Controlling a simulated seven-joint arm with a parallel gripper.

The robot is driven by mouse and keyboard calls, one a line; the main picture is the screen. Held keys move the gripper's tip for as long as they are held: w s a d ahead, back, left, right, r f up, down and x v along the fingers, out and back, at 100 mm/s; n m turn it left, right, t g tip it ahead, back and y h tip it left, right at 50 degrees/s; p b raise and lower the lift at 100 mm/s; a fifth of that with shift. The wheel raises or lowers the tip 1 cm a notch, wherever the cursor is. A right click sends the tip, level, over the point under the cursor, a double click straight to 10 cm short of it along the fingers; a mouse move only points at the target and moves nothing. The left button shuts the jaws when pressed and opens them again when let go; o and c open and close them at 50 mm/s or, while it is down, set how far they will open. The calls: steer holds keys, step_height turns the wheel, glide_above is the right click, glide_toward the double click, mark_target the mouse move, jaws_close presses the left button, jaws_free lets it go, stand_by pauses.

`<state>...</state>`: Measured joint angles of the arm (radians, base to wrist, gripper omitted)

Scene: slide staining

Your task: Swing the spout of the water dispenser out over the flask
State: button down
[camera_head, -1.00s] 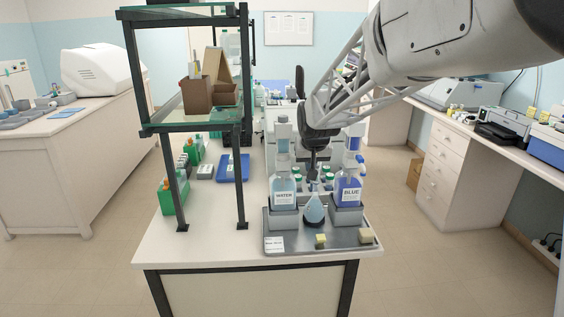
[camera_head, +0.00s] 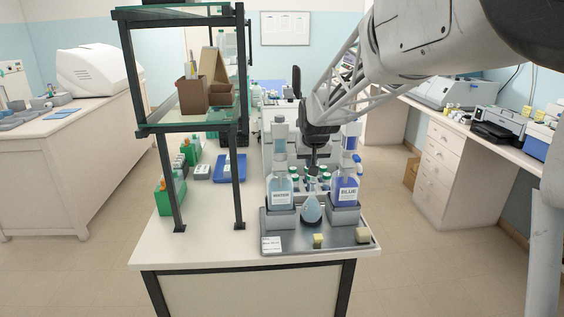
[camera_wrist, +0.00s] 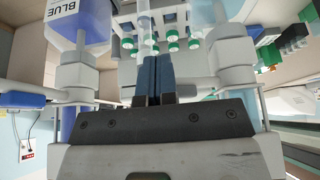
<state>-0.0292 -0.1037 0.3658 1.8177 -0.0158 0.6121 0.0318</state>
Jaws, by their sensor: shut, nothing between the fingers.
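The water dispenser (camera_head: 279,190), a clear bottle labelled WATER with a pale pump top, stands in a grey holder at the left of the tray (camera_head: 290,245). The round flask (camera_head: 311,210) with pale blue liquid stands between it and the BLUE dispenser (camera_head: 346,190). My gripper (camera_head: 312,172) is shut and empty, pointing down above the flask, between the two dispensers. In the wrist view its dark fingers (camera_wrist: 158,77) are together, with the BLUE dispenser (camera_wrist: 80,22) at left. I cannot make out where the water spout points.
Several green-capped bottles (camera_head: 325,178) stand behind the flask. Two small pale yellow blocks, one at the tray's front (camera_head: 318,240) and one at its right corner (camera_head: 363,235), lie on the tray. A dark-framed shelf (camera_head: 238,170) stands to the left, with a blue tray (camera_head: 230,168) behind it.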

steer(key=shift+w+d, duration=0.3)
steer(key=shift+w, duration=0.35)
steer(key=shift+s+a, duration=0.1)
steer(key=shift+s, duration=0.1)
steer(key=shift+s+a, duration=0.1)
steer(key=shift+s, duration=0.2)
steer(key=shift+r, duration=0.1)
steer(key=v, duration=0.8)
steer(key=shift+w+r, duration=0.2)
steer(key=shift+r, duration=0.1)
stand_by(0.5)
